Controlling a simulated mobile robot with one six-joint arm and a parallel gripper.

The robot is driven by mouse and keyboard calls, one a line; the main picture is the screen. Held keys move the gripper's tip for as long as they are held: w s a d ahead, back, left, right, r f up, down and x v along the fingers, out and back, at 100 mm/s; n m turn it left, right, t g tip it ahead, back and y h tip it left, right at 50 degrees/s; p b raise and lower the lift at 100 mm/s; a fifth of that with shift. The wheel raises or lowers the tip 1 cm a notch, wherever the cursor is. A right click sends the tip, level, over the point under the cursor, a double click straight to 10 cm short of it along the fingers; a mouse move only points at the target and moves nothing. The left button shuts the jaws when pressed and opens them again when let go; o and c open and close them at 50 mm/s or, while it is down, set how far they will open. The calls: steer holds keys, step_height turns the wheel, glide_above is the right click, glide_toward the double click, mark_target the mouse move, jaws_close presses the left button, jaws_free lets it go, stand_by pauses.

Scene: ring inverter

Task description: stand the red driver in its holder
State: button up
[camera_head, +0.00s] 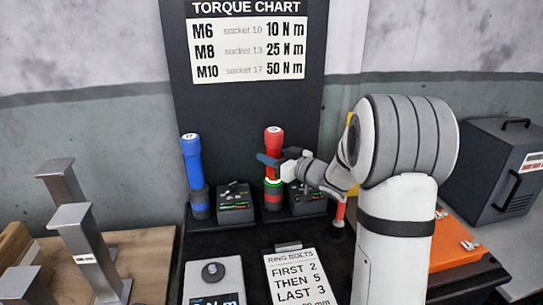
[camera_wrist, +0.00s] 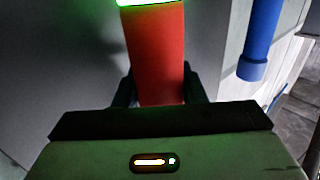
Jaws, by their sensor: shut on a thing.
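The red driver (camera_head: 273,138) stands upright in the head view, in front of the dark chart board. A green ring glows around its lower part, with a dark and red section below. My gripper (camera_head: 268,160) reaches in from the right and is shut on the red handle. In the wrist view the red driver (camera_wrist: 155,55) fills the middle, with a dark finger on each side and the green glow at the top edge. The driver's bottom is near the dark stand (camera_head: 225,222); I cannot tell whether it is fully seated.
A blue driver (camera_head: 194,165) stands upright to the left; it also shows in the wrist view (camera_wrist: 262,35). Small dark boxes (camera_head: 235,203) stand beside the drivers. A red-handled tool (camera_head: 340,212) is under my arm. Grey metal posts (camera_head: 80,240) stand at left.

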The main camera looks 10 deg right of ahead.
steer(key=o, duration=1.2)
steer(key=shift+f, duration=0.1)
